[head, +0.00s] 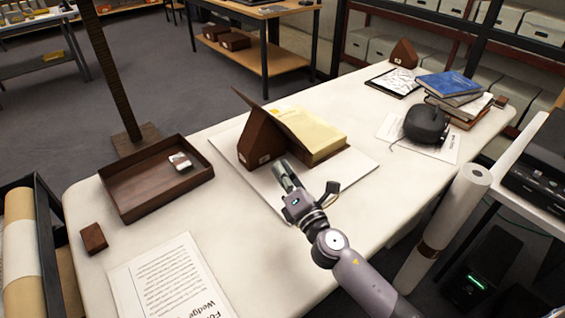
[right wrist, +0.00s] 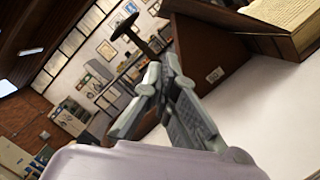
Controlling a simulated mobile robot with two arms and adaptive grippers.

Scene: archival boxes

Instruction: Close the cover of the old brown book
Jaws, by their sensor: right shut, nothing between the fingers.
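The old brown book lies open on a white board (head: 355,172) on the table, its yellowed page block (head: 315,132) facing up. Its thin dark cover (head: 246,100) stands tilted up on the left, by a brown wedge (head: 259,142). In the right wrist view the pages (right wrist: 285,14) show at the top right and a brown wedge side (right wrist: 205,45) behind the fingers. My right gripper (head: 284,172) is shut and empty, just in front of the wedge and the book's near-left side. Whether it touches the wedge is unclear. My left gripper is out of view.
A brown tray (head: 130,212) with a small white item stands left, a small brown block (head: 93,238) near it. A printed sheet (head: 170,282) lies in front. A dark rounded object (head: 426,124) and stacked books (head: 450,84) stand at right. Bare table lies around the board.

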